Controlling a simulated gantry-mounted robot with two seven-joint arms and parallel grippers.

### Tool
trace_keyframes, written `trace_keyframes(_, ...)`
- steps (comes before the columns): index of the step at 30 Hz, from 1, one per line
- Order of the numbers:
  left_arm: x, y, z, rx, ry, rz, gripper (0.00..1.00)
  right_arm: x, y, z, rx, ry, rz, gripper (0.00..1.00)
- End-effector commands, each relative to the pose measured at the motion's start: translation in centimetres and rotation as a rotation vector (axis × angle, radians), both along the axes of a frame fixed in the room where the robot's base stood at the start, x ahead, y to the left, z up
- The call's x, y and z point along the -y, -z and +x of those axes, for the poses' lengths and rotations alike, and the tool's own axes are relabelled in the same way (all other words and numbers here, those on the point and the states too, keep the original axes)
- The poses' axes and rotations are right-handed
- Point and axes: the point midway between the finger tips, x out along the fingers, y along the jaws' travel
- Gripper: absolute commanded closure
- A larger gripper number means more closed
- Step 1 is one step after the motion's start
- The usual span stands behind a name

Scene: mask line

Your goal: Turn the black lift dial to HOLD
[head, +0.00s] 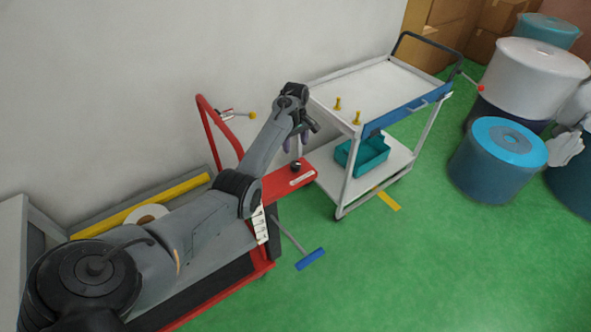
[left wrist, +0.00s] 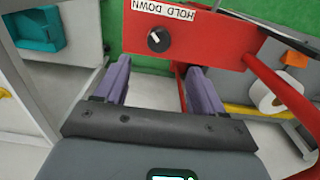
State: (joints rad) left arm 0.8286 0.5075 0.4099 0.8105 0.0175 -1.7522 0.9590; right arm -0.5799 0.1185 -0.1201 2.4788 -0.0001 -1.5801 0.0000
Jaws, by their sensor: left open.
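The black dial (left wrist: 159,40) sits on a red panel (left wrist: 215,50) of the red cart, by a white label (left wrist: 160,9) with the words HOLD and DOWN. Its white pointer mark slants to the upper left in the left wrist view. In the head view the dial (head: 296,167) is small and its mark is unreadable. My left gripper (left wrist: 161,88) is open and empty, with its purple fingers apart and pointing toward the panel. The dial appears between and beyond the fingertips, not touched. In the head view the left gripper (head: 295,141) hangs above the dial. My right gripper is not in view.
The red handle (head: 212,125) of the cart rises by the wall. A white trolley (head: 375,92) with a teal bin (head: 372,158) stands beside the panel. A blue-ended bar (head: 311,259) sticks out from the cart. Large rolls (head: 497,160) stand right; green floor is clear between.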

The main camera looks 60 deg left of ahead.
Motion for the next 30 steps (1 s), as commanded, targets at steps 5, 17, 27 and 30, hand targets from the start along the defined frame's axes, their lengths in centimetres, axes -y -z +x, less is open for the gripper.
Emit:
trace_keyframes(5, 0.0, 1.5, 0.1, 0.003, -0.001, -0.004, 0.31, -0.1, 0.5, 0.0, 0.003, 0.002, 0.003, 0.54)
trace_keyframes(17, 0.0, 7.9, 0.1, 0.003, -0.001, -0.003, 0.31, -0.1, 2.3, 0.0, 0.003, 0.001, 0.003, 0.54)
trace_keyframes(27, 0.0, 10.3, 0.1, 0.004, 0.0, -0.002, 0.31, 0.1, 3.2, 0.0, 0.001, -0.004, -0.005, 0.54)
trace_keyframes(30, 0.0, 10.4, 0.1, 0.005, 0.0, -0.002, 0.31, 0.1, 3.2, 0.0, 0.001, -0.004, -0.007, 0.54)
